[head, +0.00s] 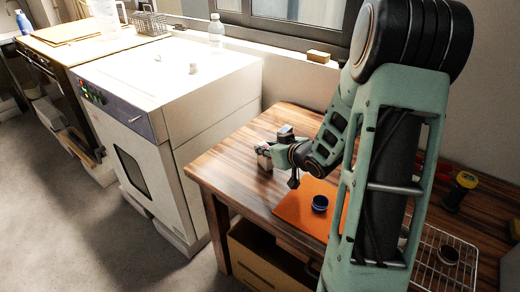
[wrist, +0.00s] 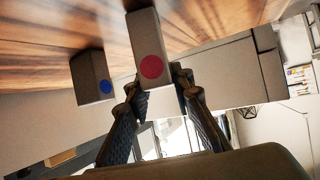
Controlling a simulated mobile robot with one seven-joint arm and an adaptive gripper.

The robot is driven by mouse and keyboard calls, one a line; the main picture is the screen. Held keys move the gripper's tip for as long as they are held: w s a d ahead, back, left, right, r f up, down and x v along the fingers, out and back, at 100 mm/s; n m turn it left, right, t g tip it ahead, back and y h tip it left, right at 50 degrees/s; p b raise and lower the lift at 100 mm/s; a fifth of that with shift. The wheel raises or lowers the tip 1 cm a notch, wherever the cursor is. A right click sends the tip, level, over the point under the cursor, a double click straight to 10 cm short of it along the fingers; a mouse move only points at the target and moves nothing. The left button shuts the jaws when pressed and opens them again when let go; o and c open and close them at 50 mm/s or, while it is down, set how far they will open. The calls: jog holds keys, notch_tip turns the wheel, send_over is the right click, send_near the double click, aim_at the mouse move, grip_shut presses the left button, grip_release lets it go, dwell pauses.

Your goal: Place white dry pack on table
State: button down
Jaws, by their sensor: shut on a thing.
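My gripper (head: 264,150) is over the left part of the wooden table (head: 228,171). In the wrist view my gripper (wrist: 160,88) is shut on a pale pack with a red dot (wrist: 147,38), its fingers on either side.
An orange mat (head: 291,205) with a dark round container (head: 320,203) lies on the table. A wire rack (head: 455,240) is at the right. The white drying oven (head: 190,125) stands left of the table. A small brown block (head: 318,56) sits on the window sill.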

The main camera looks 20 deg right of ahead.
jog(key=shift+s, duration=0.1)
jog(key=shift+f, duration=0.2)
jog(key=c, duration=1.7)
grip_release()
jog(key=shift+r, duration=0.1)
jog(key=shift+r, duration=0.15)
jog(key=p+v, duration=0.3)
jog(key=v, duration=0.9)
